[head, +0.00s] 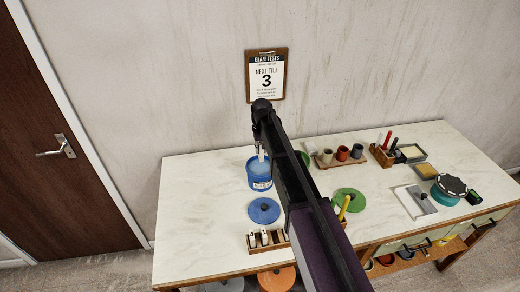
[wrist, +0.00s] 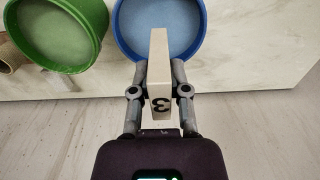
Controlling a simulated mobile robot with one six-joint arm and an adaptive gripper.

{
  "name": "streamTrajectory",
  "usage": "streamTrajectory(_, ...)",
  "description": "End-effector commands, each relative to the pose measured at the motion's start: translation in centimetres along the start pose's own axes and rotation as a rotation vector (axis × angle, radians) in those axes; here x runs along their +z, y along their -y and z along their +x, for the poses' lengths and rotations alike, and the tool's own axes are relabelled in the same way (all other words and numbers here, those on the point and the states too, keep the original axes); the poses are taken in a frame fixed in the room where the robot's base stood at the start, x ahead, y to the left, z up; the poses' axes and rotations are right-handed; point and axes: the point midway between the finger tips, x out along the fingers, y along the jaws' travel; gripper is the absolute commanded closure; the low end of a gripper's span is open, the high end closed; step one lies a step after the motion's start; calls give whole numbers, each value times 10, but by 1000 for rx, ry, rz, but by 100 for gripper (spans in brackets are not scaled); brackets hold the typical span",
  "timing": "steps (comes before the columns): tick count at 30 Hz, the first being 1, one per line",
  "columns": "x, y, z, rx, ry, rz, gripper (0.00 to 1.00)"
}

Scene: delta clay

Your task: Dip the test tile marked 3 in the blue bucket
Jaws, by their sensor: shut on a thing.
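My gripper (wrist: 159,80) is shut on the pale test tile (wrist: 159,58), which shows an upside-down 3 in the wrist view. The blue bucket (wrist: 122,38) lies behind the tile there, and the tile's far end overlaps its mouth with pale blue liquid inside. In the head view, the blue bucket (head: 260,184) stands on the table left of my arm. The tile (head: 261,155) hangs over its mouth from my gripper (head: 260,144). I cannot tell whether the tile's lower end touches the liquid. My arm hides part of the table.
A green bucket (wrist: 92,55) stands beside the blue one. A blue lid (head: 264,211) and a rack with other tiles (head: 267,242) lie in front. A cup stand (head: 340,161), green lid (head: 349,201) and tools lie right. The wall is close behind; the table's left end is clear.

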Motion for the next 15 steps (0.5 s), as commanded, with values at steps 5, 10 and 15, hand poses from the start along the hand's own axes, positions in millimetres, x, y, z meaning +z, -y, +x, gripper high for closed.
streamTrajectory(5, 0, 0, 14, 0, 0, -1, 100)
streamTrajectory(10, 0, 0, 25, 0, 0, -1, 100)
streamTrajectory(15, 0, 1, 35, 0, 0, -1, 100)
